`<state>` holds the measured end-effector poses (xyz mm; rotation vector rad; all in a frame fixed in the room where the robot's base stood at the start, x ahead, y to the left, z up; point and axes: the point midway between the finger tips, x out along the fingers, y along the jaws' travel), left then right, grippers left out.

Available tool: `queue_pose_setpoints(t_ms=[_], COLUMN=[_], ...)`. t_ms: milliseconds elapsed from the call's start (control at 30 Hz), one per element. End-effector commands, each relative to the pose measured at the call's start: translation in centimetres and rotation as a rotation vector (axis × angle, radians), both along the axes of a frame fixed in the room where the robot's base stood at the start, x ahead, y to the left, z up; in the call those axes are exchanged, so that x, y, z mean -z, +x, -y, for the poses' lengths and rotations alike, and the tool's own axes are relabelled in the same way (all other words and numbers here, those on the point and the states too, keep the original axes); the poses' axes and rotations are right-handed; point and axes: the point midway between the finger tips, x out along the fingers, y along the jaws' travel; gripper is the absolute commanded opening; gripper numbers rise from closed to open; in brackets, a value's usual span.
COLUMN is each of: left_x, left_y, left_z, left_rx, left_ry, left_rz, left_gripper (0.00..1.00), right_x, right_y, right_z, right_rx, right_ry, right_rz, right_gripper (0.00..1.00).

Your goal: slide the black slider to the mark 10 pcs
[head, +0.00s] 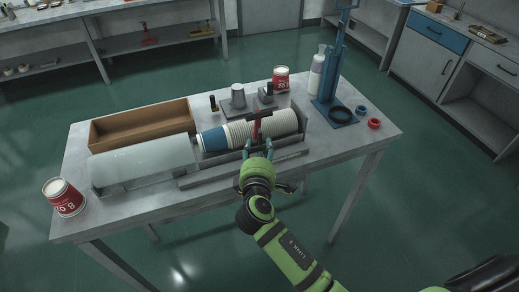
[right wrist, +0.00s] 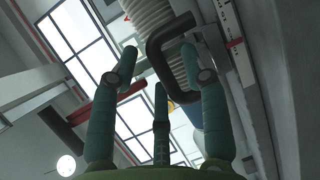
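The black slider (head: 259,114) stands over the row of stacked paper cups (head: 272,124) in the trough on the table. In the right wrist view its black loop-shaped handle (right wrist: 168,62) shows just beyond and between my fingertips. My right gripper (head: 262,143) is at the front of the trough, just below the slider; its teal fingers (right wrist: 160,65) are spread apart and not closed on the handle. A scale strip with a red mark (right wrist: 236,42) runs beside the cups; its lettering is too small to read. My left gripper is not in view.
A clear cover (head: 145,162) and a brown open box (head: 140,125) fill the table's left side. Red-and-white tubs (head: 65,197) (head: 281,79) stand at the left corner and back. A blue press (head: 331,85) and a white bottle (head: 317,75) stand at the right.

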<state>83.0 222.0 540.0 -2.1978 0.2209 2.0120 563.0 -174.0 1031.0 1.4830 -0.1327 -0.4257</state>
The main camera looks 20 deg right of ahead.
Motion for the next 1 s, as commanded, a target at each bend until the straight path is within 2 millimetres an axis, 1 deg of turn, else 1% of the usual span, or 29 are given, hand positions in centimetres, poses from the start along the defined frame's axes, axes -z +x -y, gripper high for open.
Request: queue_pose_setpoints(t_ms=[167,267,367,500,700,833,1000], left_x=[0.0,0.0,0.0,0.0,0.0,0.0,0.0], left_y=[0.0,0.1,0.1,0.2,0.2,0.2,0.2], left_z=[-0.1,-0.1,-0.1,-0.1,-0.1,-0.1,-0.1], left_rx=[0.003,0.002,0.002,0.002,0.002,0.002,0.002], left_ry=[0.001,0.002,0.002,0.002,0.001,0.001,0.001], left_rz=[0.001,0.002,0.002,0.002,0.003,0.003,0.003], left_gripper=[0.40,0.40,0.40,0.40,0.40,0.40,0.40], right_x=[0.0,-0.2,-0.5,-1.0,-1.6,-1.9,-2.0], right_y=[-0.4,-1.5,-3.3,-6.2,-9.5,-10.6,-11.0], right_z=[-0.2,-0.7,-1.3,-2.4,-3.7,-4.1,-4.3], right_rx=[-0.001,-0.002,0.000,0.000,-0.001,0.000,0.001], right_ry=[-0.001,0.002,0.003,0.004,0.001,0.001,0.000], right_rz=[0.000,-0.002,-0.002,-0.004,-0.003,-0.002,-0.001], right_gripper=[0.46,0.46,0.46,0.46,0.46,0.46,0.46])
